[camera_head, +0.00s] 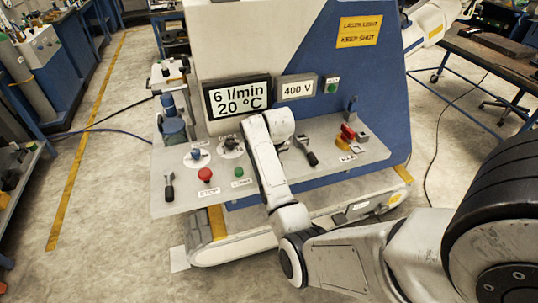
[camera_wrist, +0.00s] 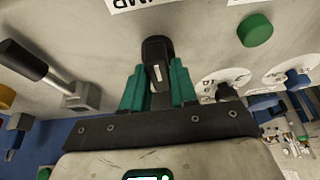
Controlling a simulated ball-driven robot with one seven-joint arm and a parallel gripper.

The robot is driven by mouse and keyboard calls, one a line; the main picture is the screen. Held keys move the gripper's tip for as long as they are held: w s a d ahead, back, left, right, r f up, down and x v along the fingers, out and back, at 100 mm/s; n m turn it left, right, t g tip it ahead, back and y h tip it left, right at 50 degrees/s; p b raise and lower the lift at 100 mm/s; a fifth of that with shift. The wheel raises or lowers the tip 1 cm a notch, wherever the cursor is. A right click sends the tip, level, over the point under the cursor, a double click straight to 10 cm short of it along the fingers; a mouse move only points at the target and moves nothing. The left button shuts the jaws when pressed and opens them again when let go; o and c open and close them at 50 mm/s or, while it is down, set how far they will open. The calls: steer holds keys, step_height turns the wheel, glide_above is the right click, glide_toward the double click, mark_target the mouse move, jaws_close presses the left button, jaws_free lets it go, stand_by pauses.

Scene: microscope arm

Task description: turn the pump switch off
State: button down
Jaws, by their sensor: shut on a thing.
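The pump switch (camera_wrist: 157,48) is a black knob with a short white mark, near the middle of the wrist view. The mark points nearly straight up in that picture. My gripper (camera_wrist: 158,88) has two teal fingers, one on each side of the knob, and is shut on it. A cut-off label (camera_wrist: 125,3) above the knob seems to read PUMP upside down. In the head view my white arm reaches over the control panel (camera_head: 222,192) and hides the gripper and the switch. The display (camera_head: 238,97) reads 6 l/min and 20 °C.
A green button (camera_wrist: 255,30) and dials stand right of the knob in the wrist view. A black-handled lever (camera_wrist: 35,62) stands to its left. The head view shows a red button (camera_head: 205,174), a red-and-yellow switch (camera_head: 347,134) and a 400 V display (camera_head: 297,89).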

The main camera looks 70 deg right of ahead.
stand_by(0.4)
steer(key=c, duration=1)
jaws_free()
steer(key=shift+o, duration=0.2)
steer(key=shift+r, duration=0.1)
steer(key=b+v, duration=0.1)
steer(key=v, duration=0.9)
steer(key=shift+r, duration=0.25)
steer(key=shift+a, duration=0.1)
steer(key=s+a+f+n+y+b, duration=0.1)
steer(key=s+a+f+n, duration=0.2)
steer(key=a+f, duration=0.3)
steer(key=s+a+f+n+g+y+b, duration=0.1)
steer(key=s+a+f, duration=0.5)
steer(key=a, duration=0.9)
steer(key=s+a+f+n+g+y+b, duration=0.1)
steer(key=s+a+f+n, duration=0.4)
steer(key=a, duration=0.6)
steer(key=shift+s+f+b, duration=0.2)
steer(key=shift+f+b, duration=0.5)
steer(key=shift+b, duration=0.05)
